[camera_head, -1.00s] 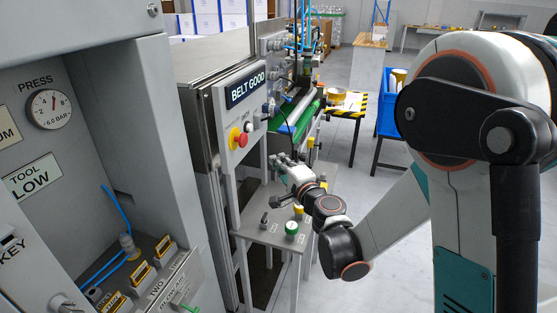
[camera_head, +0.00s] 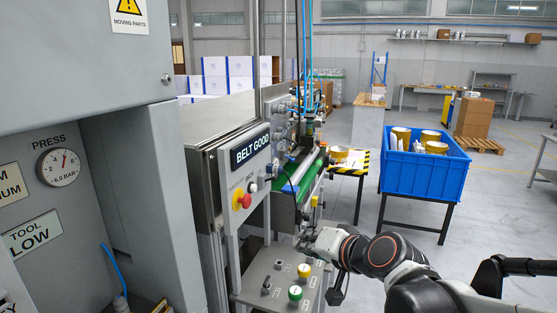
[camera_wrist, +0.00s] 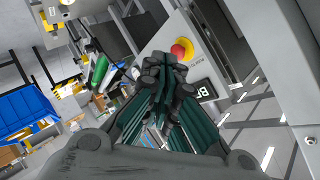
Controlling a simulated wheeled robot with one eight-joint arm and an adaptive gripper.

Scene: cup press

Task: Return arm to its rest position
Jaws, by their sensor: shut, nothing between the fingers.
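My gripper (camera_wrist: 165,82) is shut and empty in the wrist view, its dark fingers drawn together. In the head view my gripper (camera_head: 310,243) is above the right edge of a grey button console (camera_head: 262,290), partly hidden by my wrist. The console carries a green button (camera_head: 295,293), a yellow button (camera_head: 304,270) and a small black switch. My arm reaches in from the lower right.
A BELT GOOD panel (camera_head: 250,150) with a red emergency button (camera_head: 241,199) stands behind the console. The grey press cabinet (camera_head: 150,190) is at left. A blue crate (camera_head: 425,176) of yellow cup-like parts stands at right. Open floor lies around it.

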